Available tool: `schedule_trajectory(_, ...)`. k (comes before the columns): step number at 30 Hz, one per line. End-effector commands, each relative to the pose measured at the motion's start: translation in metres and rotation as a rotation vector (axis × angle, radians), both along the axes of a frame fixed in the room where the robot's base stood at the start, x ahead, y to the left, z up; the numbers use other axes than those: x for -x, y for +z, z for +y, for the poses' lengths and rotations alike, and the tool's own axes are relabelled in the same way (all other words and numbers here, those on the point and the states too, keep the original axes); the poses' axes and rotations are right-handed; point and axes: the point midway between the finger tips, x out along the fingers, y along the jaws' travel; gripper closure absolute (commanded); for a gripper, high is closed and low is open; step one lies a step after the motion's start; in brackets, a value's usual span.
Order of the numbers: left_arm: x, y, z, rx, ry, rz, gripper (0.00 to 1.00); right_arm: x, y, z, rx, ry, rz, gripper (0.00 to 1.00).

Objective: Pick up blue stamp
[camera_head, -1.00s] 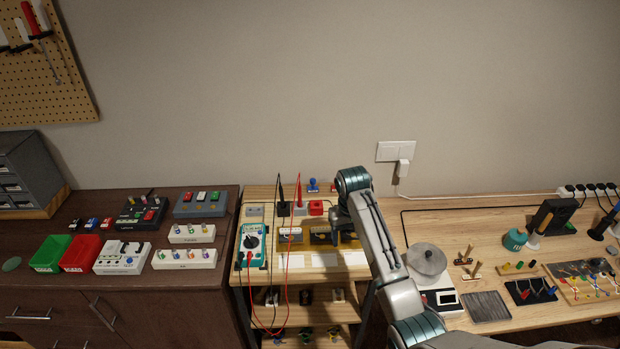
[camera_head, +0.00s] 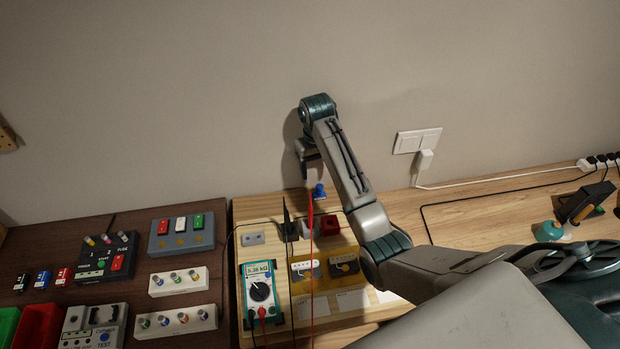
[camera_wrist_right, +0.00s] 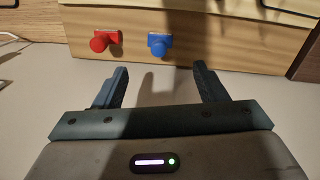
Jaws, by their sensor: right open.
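My right gripper (camera_head: 306,172) is just above and left of the blue stamp in the head view, near the wall. In the right wrist view my gripper (camera_wrist_right: 161,76) is open and empty, and the blue stamp lies beyond the gap between its fingers, apart from them. My left gripper is not in view.
A red block (camera_head: 329,226), a multimeter (camera_head: 260,290) and its upright probes stand close on the bench. The wall (camera_head: 230,90) is just behind. A dark cabinet top (camera_head: 130,285) with switch boxes lies to the left.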

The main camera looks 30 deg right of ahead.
Motion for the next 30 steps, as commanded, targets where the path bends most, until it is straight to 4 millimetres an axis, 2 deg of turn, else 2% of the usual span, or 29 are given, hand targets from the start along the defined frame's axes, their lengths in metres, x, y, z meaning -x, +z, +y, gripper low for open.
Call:
schedule_trajectory(1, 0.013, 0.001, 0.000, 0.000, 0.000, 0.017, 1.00, 0.001, -0.003, 0.000, 0.000, 0.000, 0.004, 0.35)
schedule_trajectory(3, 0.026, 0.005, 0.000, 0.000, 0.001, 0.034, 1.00, 0.001, -0.012, -0.001, -0.001, 0.000, 0.006, 0.35)
schedule_trajectory(6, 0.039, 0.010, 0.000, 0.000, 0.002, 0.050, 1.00, 0.002, -0.029, -0.001, -0.001, 0.000, 0.007, 0.35)
schedule_trajectory(9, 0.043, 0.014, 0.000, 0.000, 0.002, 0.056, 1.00, 0.001, -0.042, -0.002, 0.000, 0.000, 0.005, 0.35)
schedule_trajectory(14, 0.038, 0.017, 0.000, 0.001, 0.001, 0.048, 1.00, 0.001, -0.055, -0.002, 0.000, 0.001, 0.002, 0.35)
schedule_trajectory(21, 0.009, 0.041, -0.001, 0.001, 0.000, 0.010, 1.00, 0.001, -0.079, -0.003, -0.001, 0.000, 0.006, 0.35)
schedule_trajectory(25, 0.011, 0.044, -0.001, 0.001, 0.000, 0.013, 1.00, 0.000, -0.098, -0.004, 0.000, 0.000, 0.004, 0.35)
schedule_trajectory(30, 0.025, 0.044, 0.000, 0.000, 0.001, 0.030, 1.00, 0.000, -0.107, -0.004, 0.000, 0.000, 0.002, 0.35)
